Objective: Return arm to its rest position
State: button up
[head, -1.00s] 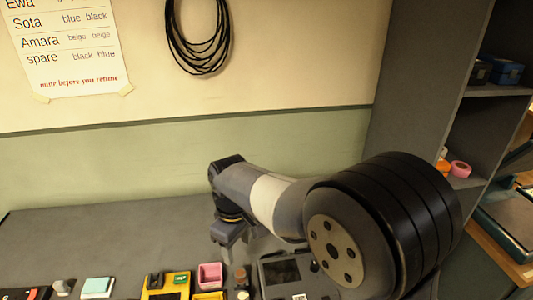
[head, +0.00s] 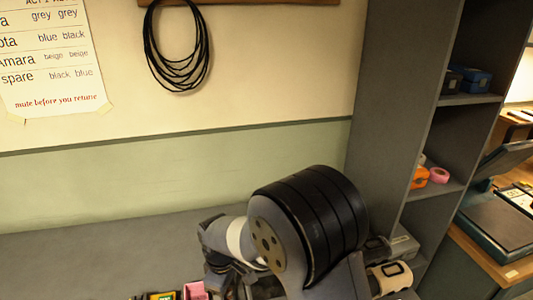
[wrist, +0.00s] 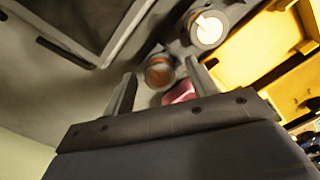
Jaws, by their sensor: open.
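My gripper (wrist: 160,88) shows in the wrist view with its two fingers apart and nothing held between them. Beyond the fingers are a small round copper-topped item (wrist: 160,70) and a pale-topped round one (wrist: 207,28). A bit of something pink (wrist: 180,92) shows by the right finger. In the head view my arm is bent, with its thick black-banded joint over the grey counter (head: 100,232). The gripper itself is hidden or cut off there behind the arm and the lower frame edge.
A pink box (head: 195,290) and a yellow device (head: 160,296) sit at the lower frame edge. A grey shelf unit (head: 395,120) stands right, holding blue boxes (head: 468,80) and a pink roll (head: 439,175). A black cable coil (head: 178,45) hangs on the wall. The left counter looks clear.

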jog(key=shift+n, duration=1.6)
